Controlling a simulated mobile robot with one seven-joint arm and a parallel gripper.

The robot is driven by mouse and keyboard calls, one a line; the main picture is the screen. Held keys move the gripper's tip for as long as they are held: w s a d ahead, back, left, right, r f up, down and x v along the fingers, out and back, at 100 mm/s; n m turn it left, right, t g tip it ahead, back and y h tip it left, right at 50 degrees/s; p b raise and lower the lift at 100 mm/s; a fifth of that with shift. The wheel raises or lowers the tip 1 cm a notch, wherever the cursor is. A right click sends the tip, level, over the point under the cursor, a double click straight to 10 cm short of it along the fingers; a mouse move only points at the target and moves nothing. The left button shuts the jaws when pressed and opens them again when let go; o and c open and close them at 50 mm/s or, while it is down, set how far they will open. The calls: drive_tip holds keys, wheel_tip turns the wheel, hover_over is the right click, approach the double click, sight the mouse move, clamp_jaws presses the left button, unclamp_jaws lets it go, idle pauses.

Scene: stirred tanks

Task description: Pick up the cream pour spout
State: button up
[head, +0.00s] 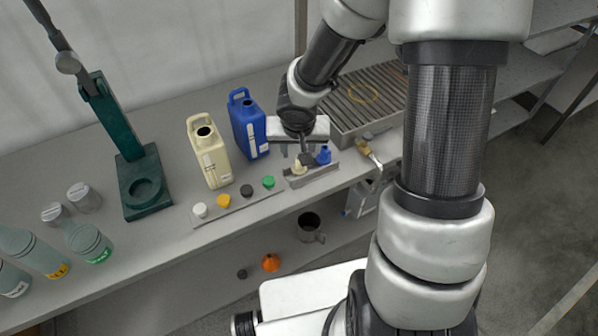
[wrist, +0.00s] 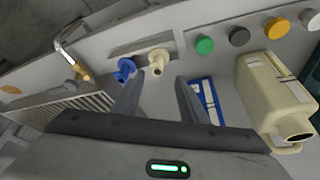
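The cream pour spout (head: 298,169) stands on a small grey holder (head: 325,170) at the front of the bench, beside a blue pour spout (head: 323,156). In the wrist view the cream spout (wrist: 158,62) lies just beyond the fingertips, roughly in line with the gap between them, and the blue spout (wrist: 124,68) is to its left. My gripper (head: 295,152) is above and slightly behind the holder, pointing down. In the wrist view my gripper (wrist: 157,82) is open, with nothing between its fingers. It partly hides the area behind the spouts in the head view.
A cream jug (head: 212,160) and a blue jug (head: 249,125) stand left of the gripper. A strip with several coloured caps (head: 227,203) lies in front. A ribbed drain tray (head: 365,100) and a brass tap (head: 364,148) are at right. An orange funnel (head: 270,263) sits below.

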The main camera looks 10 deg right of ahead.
sight(299, 167)
drive_tip(key=shift+b+x, duration=0.8)
drive_tip(key=shift+x, duration=2.8)
drive_tip(key=shift+d, duration=0.2)
drive_tip(key=shift+s, duration=0.1)
drive_tip(key=shift+c, duration=0.4)
clamp_jaws()
